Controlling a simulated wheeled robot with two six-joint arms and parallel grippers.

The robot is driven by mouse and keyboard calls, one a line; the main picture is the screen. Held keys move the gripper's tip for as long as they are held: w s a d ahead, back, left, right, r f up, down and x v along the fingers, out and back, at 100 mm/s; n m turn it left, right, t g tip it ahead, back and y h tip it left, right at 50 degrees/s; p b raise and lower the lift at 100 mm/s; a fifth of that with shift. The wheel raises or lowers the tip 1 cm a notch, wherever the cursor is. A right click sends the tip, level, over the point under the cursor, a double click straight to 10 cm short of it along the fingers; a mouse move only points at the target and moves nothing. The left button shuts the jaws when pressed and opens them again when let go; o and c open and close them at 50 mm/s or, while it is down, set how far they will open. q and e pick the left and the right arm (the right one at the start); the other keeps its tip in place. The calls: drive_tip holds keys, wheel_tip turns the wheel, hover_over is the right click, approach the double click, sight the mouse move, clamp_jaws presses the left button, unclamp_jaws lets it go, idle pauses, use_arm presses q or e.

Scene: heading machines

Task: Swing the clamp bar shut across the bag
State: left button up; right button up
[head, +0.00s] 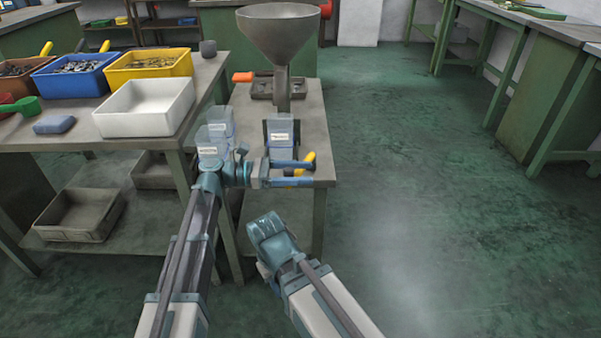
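My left gripper (303,173) is at the front of the small bench, below the bag in the picture. Its two blue fingers are parted and point right. A yellow handle (309,160), apparently the clamp bar's grip, shows between and just beyond the fingers; I cannot tell whether they touch it. The bar itself is mostly hidden. A clear bag (281,130) with a pale label stands upright against a dark holder. My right arm's wrist is low in front of the bench; its gripper does not show.
A grey funnel (279,32) stands behind the bag. Other clear bags (213,146) stand left of it, partly behind my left arm. A white bin (146,107), blue bin (74,75) and yellow bin (149,66) are on the left table. The floor on the right is clear.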

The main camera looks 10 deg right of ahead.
use_arm(q)
drive_tip(key=v, duration=1.3)
drive_tip(key=shift+a, duration=0.4)
drive_tip(key=shift+w, duration=0.1)
drive_tip(key=shift+c, duration=0.2)
